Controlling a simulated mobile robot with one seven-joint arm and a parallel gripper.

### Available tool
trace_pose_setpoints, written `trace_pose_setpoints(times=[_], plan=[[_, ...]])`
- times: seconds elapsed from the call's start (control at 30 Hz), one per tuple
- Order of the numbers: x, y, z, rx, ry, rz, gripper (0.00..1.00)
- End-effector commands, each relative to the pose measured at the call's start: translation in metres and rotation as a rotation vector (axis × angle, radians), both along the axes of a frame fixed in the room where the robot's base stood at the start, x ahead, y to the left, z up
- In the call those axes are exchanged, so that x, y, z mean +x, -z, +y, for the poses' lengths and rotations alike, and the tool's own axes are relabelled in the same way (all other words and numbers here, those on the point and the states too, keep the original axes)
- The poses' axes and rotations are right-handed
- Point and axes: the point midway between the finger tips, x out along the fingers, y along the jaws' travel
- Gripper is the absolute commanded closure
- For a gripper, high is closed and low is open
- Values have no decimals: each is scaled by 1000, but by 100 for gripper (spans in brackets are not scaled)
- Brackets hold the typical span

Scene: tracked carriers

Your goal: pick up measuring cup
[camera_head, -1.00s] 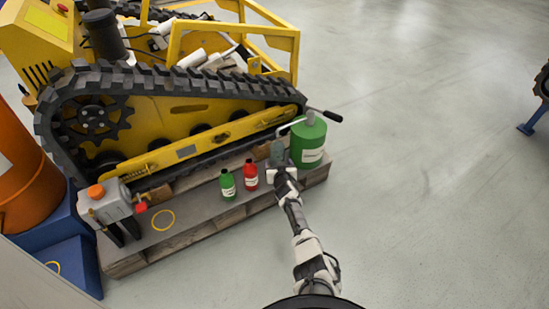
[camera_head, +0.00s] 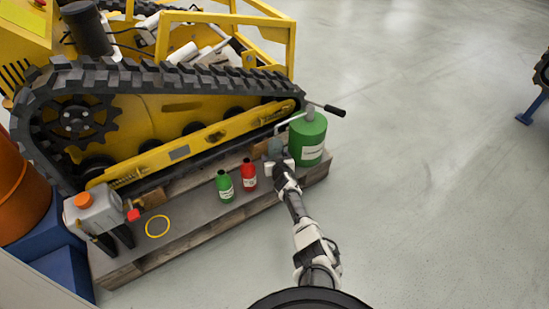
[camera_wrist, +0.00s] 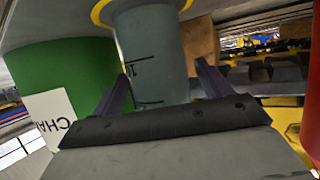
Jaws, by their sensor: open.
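The measuring cup (camera_wrist: 155,50) is a grey-green cylinder with dark graduation marks. In the wrist view, which is upside down, its end at the top meets a yellow ring. In the head view the measuring cup (camera_head: 275,146) stands on the pallet beside the green canister, partly hidden by my gripper. My gripper (camera_wrist: 163,72) is open, its two dark fingers on either side of the cup. Whether they touch it I cannot tell. In the head view my gripper (camera_head: 279,163) is right at the cup's near side.
The green canister (camera_head: 307,143), with a spout and dark handle, stands close right of the cup. A red bottle (camera_head: 249,176) and a green bottle (camera_head: 224,187) stand to its left. The yellow tracked carrier (camera_head: 170,120) is behind. Open floor (camera_head: 430,200) lies to the right.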

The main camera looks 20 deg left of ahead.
Motion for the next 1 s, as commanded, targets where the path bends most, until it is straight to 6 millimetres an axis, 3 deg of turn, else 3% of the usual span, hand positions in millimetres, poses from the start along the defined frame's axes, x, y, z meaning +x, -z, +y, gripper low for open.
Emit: trace_pose_setpoints(times=[0.07, 0.5, 0.57, 1.0], plan=[[0, 0, 0, 0, 0, 0, 23], [0, 0, 0, 0, 0, 0, 79], [0, -1, 0, 1, -1, -2, 83], [0, -8, 3, 1, 0, -2, 83]])
